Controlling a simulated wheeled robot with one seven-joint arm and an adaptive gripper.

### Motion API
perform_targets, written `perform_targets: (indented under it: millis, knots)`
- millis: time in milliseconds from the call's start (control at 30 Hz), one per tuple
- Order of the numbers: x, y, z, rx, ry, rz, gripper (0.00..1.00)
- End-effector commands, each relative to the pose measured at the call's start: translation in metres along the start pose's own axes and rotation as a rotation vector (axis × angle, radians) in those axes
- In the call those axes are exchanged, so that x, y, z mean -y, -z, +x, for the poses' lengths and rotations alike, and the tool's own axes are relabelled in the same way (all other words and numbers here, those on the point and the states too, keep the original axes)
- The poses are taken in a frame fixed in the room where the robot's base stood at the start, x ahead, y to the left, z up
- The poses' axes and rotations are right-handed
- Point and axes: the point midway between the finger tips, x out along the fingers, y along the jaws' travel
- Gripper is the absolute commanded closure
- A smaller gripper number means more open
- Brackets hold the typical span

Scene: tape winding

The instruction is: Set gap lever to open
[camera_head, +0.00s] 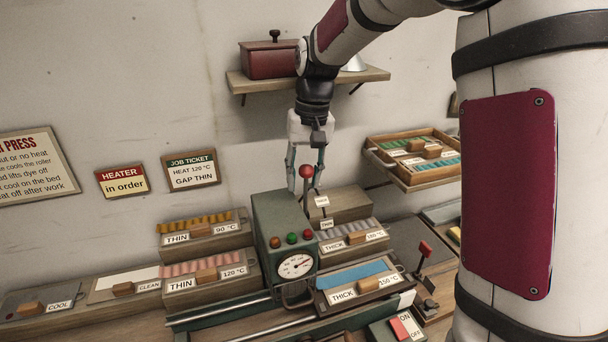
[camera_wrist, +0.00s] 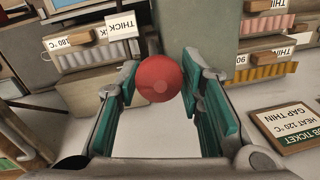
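The gap lever is an upright dark rod with a red ball knob (camera_head: 306,171), standing behind the green machine housing (camera_head: 275,225). Small white labels (camera_head: 322,201) sit beside it; one seems to read THIN, and the lever's exact setting is hard to tell. My gripper (camera_head: 305,182) points down over the lever with its fingers open on either side of the knob. In the wrist view, the red knob (camera_wrist: 160,78) lies between the teal finger pads near their tips. The pads are close to the knob; I cannot tell whether they touch it.
Trays marked THIN (camera_head: 200,229) and THICK (camera_head: 350,240) flank the housing. A wall shelf (camera_head: 255,84) with a red box (camera_head: 268,62) stands behind my arm. Another red-handled lever (camera_head: 425,248) is at right. The job ticket (camera_head: 190,170) reads GAP THIN.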

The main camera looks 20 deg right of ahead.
Motion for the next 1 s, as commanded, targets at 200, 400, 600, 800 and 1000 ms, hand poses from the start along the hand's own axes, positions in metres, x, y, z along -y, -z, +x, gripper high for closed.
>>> perform_targets:
  millis: [200, 400, 600, 800, 1000]
  knots:
    - [0.0, 0.0, -0.003, 0.0, 0.0, 0.0, 0.66]
    - [0.0, 0.001, -0.032, -0.004, 0.0, 0.0, 0.66]
    - [0.0, 0.001, -0.073, -0.004, 0.0, 0.0, 0.66]
    - [0.0, 0.001, -0.105, -0.002, 0.0, 0.0, 0.66]
    - [0.0, 0.0, -0.119, 0.0, 0.0, 0.0, 0.66]
